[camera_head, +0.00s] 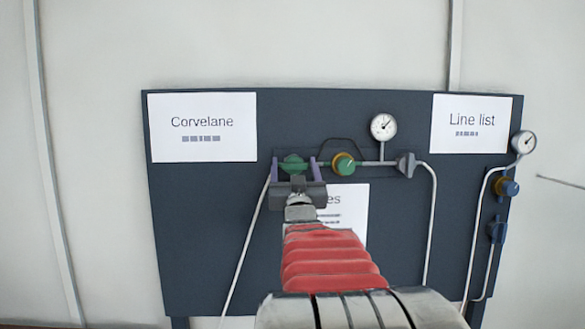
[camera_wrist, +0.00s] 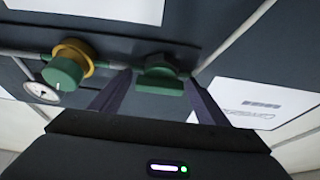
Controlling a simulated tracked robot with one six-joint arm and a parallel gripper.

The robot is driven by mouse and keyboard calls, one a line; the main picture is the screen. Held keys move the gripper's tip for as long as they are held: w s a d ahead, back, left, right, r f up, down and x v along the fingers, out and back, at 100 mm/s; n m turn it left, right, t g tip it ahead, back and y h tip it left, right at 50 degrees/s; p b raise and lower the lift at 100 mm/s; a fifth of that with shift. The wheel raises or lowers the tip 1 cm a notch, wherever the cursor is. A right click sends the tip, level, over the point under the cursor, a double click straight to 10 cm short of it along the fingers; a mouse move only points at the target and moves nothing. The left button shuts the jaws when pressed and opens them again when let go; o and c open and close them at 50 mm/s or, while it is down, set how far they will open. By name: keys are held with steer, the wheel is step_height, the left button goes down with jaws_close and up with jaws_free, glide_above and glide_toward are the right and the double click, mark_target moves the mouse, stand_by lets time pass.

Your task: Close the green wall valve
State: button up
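The green wall valve (camera_head: 294,165) is on the dark panel, on a thin pipe left of a green and brass regulator (camera_head: 343,164). In the wrist view the green valve (camera_wrist: 158,78) shows a flat green handle at top centre. My gripper (camera_head: 294,160) is at the valve, one purple finger on each side of it. In the wrist view my gripper (camera_wrist: 158,76) is open, with a gap between each finger and the handle. I cannot tell how far the fingers reach past the handle. The lower part of the valve is partly hidden by my gripper in the head view.
A round gauge (camera_head: 383,126) and a grey fitting (camera_head: 406,165) are right of the regulator. A blue valve (camera_head: 497,229), a blue and brass regulator (camera_head: 507,187) and another gauge (camera_head: 524,142) are at the panel's right edge. Paper signs (camera_head: 202,128) hang on the panel.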

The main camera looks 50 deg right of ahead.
steer(key=c, duration=0.9)
steer(key=shift+n, duration=0.5)
steer(key=n+t+y, duration=0.1)
steer(key=n, duration=0.2)
steer(key=n+t+y, duration=0.1)
steer(key=n, duration=0.1)
steer(key=shift+n+y, duration=0.4)
steer(key=n+y, duration=0.1)
steer(key=n, duration=0.2)
steer(key=n+t+y, duration=0.1)
steer(key=n+y, duration=0.1)
steer(key=n, duration=0.1)
steer(key=n+y, duration=0.1)
steer(key=n, duration=0.2)
steer(key=n+y, duration=0.1)
steer(key=n, duration=0.2)
steer(key=shift+w+a+f+g, duration=0.1)
steer(key=shift+g, duration=0.2)
steer(key=shift+f+n+g+y, duration=0.1)
steer(key=shift+n+g+y, duration=0.5)
steer(key=shift+n, duration=1.3)
steer(key=shift+f, duration=0.1)
